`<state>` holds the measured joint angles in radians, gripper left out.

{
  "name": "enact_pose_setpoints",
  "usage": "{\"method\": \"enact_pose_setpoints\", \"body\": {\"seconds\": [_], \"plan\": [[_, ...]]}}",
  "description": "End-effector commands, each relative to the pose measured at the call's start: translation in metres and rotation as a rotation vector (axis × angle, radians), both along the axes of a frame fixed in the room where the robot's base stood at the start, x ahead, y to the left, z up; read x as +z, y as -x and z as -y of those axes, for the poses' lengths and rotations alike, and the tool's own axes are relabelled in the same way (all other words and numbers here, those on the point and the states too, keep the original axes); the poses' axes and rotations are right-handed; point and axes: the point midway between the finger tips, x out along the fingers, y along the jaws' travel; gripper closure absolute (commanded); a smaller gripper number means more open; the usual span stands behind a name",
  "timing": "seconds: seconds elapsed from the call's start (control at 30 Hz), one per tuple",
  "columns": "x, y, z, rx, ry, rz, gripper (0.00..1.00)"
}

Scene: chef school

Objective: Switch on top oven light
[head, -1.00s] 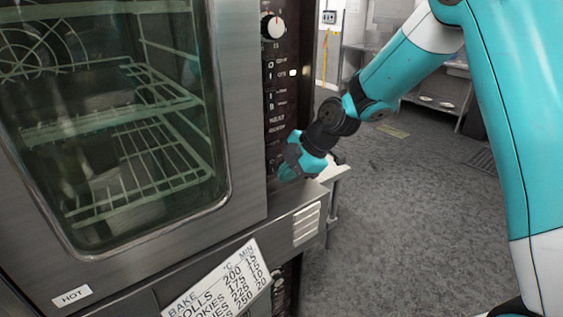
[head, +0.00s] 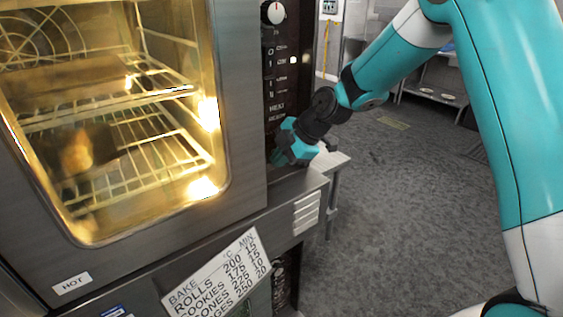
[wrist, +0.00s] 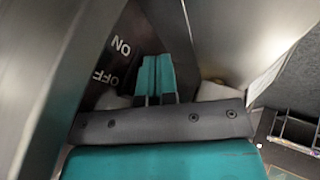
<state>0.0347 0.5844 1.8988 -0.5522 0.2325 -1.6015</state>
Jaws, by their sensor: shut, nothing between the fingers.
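The top oven (head: 245,120) stands at the left in the head view. Its interior (head: 110,130) glows yellow behind the door glass, over wire racks. The dark control panel (head: 281,70) runs down its right side. My gripper (head: 280,160) is at the bottom of that panel, shut and empty. In the wrist view my gripper's teal fingers (wrist: 155,75) are together, close to the panel beside the words "ON" (wrist: 121,45) and "OFF" (wrist: 103,77). The light switch itself is hidden behind the fingers, and I cannot tell whether they touch it.
A white dial (head: 273,13) is at the panel's top. A baking-times card (head: 215,275) hangs below the door on the oven front. A ledge (head: 300,185) juts out under the panel. Open grey floor (head: 400,210) lies to the right; shelving stands behind.

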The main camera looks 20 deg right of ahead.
Motion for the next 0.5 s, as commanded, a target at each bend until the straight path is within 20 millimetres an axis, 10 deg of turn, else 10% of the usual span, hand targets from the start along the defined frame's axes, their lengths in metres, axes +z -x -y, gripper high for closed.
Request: {"method": "enact_pose_setpoints", "body": {"seconds": [0.5], "plan": [[0.017, 0.000, -0.001, 0.001, -0.001, 0.003, 1.00]]}}
